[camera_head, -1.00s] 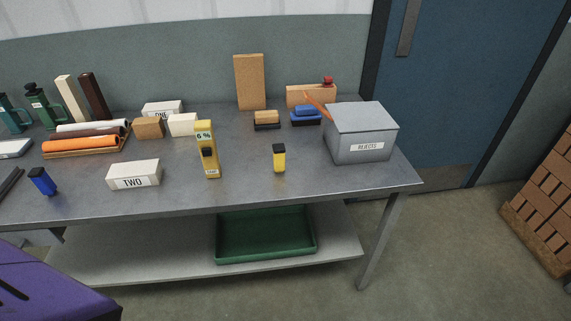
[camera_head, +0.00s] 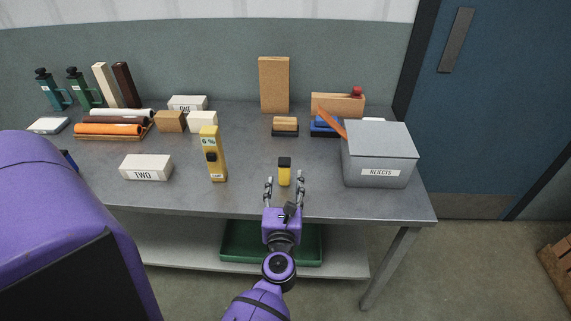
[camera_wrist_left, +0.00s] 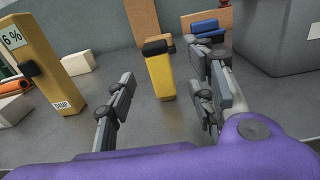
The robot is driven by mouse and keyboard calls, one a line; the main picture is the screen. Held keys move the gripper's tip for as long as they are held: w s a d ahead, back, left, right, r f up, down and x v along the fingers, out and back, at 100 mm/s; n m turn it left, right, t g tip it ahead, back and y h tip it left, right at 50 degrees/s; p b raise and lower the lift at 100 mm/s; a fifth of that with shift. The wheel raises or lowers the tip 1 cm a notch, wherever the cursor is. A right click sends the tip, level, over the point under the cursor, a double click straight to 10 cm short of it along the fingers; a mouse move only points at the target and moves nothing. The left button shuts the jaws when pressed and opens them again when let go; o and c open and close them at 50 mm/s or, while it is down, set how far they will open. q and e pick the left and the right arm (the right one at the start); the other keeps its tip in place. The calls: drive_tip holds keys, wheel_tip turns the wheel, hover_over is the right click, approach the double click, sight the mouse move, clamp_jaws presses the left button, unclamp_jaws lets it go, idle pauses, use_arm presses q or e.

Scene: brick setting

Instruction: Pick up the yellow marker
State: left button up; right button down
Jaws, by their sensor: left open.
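The yellow marker (camera_head: 285,174) is short and thick with a black cap. It stands upright near the front edge of the grey table (camera_head: 330,208). My left gripper (camera_head: 285,184) is open, with its fingers pointing toward the marker and apart from each other. In the left wrist view the marker (camera_wrist_left: 161,76) stands between the lines of the two fingers (camera_wrist_left: 165,88), a little beyond their tips and nearer the right one. No contact shows. My right gripper is not in view.
A yellow moisture meter (camera_head: 214,160) stands left of the marker. A grey REJECTS box (camera_head: 380,150) stands at the right. A white block marked TWO (camera_head: 146,168) lies further left. A green tray (camera_head: 240,245) sits on the lower shelf.

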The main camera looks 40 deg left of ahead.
sight(285, 171)
use_arm(q)
drive_tip(key=shift+w+a+r, duration=0.15)
drive_tip(key=shift+w+a, duration=0.1)
drive_tip(key=shift+w, duration=0.05)
drive_tip(key=p+x, duration=0.1)
drive_tip(key=x, duration=0.5)
drive_tip(key=shift+w, duration=0.1)
drive_tip(key=shift+w+a, duration=0.15)
drive_tip(key=shift+a, duration=0.05)
drive_tip(key=shift+c, duration=0.3)
clamp_jaws()
